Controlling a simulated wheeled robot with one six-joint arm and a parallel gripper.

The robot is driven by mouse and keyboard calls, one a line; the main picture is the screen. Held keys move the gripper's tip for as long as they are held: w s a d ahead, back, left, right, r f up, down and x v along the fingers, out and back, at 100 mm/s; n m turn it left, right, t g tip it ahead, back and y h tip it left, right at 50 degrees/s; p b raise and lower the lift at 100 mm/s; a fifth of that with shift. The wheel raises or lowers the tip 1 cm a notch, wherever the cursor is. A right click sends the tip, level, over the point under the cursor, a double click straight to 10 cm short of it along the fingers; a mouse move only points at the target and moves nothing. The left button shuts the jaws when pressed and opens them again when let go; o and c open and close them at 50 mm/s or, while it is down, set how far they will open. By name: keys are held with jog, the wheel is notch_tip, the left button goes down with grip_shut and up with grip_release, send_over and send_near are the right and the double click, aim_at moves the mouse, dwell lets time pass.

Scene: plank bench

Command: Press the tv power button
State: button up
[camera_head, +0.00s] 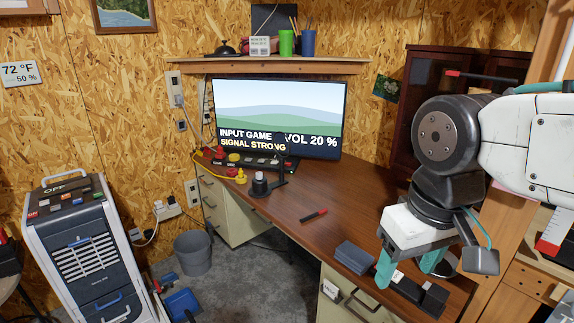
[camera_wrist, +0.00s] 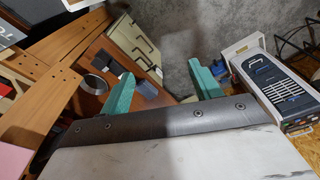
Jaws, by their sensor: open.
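The TV (camera_head: 280,100) stands at the back of the desk in the head view. Its screen is lit and reads INPUT GAME, SIGNAL STRONG and VOL 20 %. A dark control strip (camera_head: 262,168) with red, yellow and pale buttons lies in front of it. Their labels are too small to tell which one is power. My gripper (camera_head: 408,266) is open, with teal fingers pointing down over the desk's near right end, well apart from the TV and the strip. In the wrist view the open fingers (camera_wrist: 163,86) have nothing between them; neither the TV nor the strip shows there.
The desk (camera_head: 335,197) has a black lamp-like stand (camera_head: 265,184), a red-black marker (camera_head: 313,215) and a grey-blue block (camera_head: 354,257). A dark box (camera_head: 429,300) lies below my gripper. A shelf (camera_head: 270,65) overhangs the TV. The desk's middle is mostly clear.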

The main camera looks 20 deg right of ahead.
grip_shut()
dwell(1.8)
